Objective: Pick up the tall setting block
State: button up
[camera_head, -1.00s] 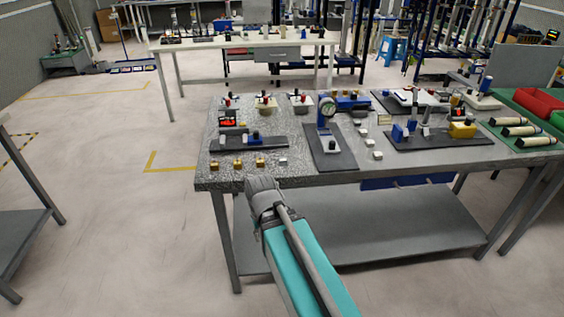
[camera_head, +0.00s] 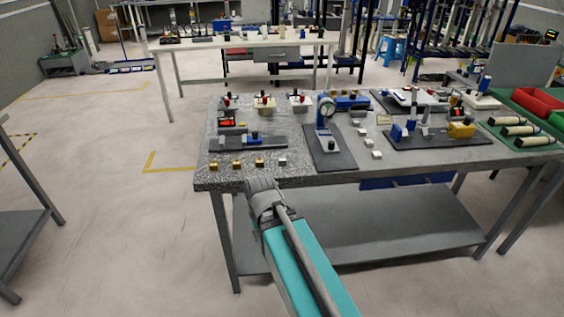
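Several small blocks stand on the near bench, and I cannot tell surely which is the tall setting block. A silver block (camera_head: 282,161) stands near the front edge, right of a row of gold blocks (camera_head: 237,165). More pale silver blocks (camera_head: 368,142) stand in a slanting row right of the gauge stand. My gripper (camera_head: 263,184) is at the bench's front edge, in front of and a little left of the single silver block. It appears apart from all the blocks. Its fingers are hidden behind the wrist, so its opening does not show.
The near bench (camera_head: 330,181) holds a dark plate with a fixture (camera_head: 248,143), a gauge stand (camera_head: 325,125) on a dark base, and another fixture plate (camera_head: 440,139). Red and green bins (camera_head: 535,101) stand at the right. Open floor (camera_head: 110,220) lies to the left.

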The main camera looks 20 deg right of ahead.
notch_tip(320, 180, up, 11)
jog(key=p, duration=1.1)
jog(key=shift+o, duration=1.2)
jog(key=shift+a, duration=0.1)
